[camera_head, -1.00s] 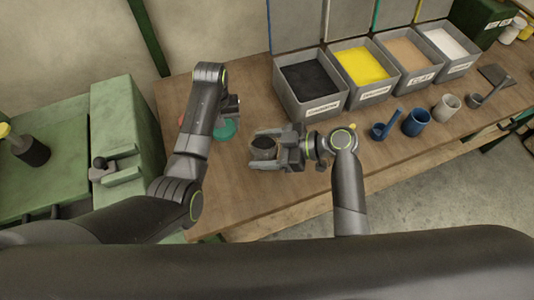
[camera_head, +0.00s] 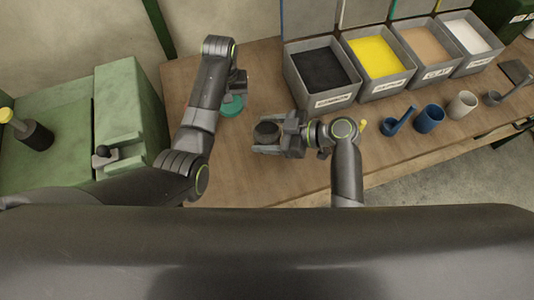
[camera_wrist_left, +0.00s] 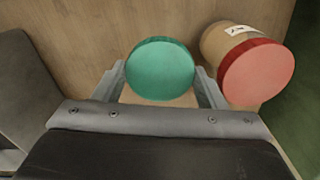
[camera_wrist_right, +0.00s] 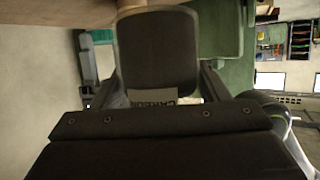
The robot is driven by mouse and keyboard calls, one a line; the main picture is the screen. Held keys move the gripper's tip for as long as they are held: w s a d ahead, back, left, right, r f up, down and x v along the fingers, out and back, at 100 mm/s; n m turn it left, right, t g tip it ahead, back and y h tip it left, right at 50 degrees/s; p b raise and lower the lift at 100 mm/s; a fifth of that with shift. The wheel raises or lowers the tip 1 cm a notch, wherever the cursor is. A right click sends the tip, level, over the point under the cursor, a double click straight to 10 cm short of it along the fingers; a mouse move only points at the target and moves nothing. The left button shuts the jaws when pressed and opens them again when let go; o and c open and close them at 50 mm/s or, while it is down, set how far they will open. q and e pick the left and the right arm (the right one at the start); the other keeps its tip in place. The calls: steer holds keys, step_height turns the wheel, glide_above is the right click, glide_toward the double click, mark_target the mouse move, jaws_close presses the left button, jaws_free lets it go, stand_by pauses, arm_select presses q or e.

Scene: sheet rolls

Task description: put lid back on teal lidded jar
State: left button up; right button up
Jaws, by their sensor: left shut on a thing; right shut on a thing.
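The teal lid (camera_head: 232,106) shows beside the left forearm in the head view, over the left part of the table. In the left wrist view the teal lid (camera_wrist_left: 160,68) faces the camera as a round disc between the fingers of my left gripper (camera_wrist_left: 162,90), which is shut on it. A pale tan patch shows below it; I cannot tell whether that is a jar body. My right gripper (camera_head: 270,138) is shut on a jar (camera_head: 267,130) with a dark top or mouth. In the right wrist view this jar (camera_wrist_right: 150,97) carries a partly hidden label beginning "CARBO".
A red-lidded jar (camera_wrist_left: 257,72) lies close to the right of the teal lid in the left wrist view. Grey bins of black (camera_head: 320,98), yellow, tan and white material line the back. Blue cups (camera_head: 429,118) and a pale cup (camera_head: 462,105) stand right.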

arm_select(q)
steer(key=b, duration=0.4)
glide_above(234, 122)
step_height(234, 122, down, 5)
steer(key=shift+r, duration=0.1)
arm_select(e)
glide_above(267, 159)
step_height(267, 159, down, 6)
steer(key=shift+r, duration=0.1)
arm_select(q)
steer(key=shift+w+f+b, duration=0.1)
steer(key=shift+f+b, duration=1.5)
steer(key=shift+b, duration=0.1)
arm_select(e)
steer(key=shift+f, duration=1.9)
arm_select(q)
steer(key=shift+f, duration=0.15)
arm_select(e)
steer(key=shift+f, duration=0.2)
steer(key=o, duration=1.4)
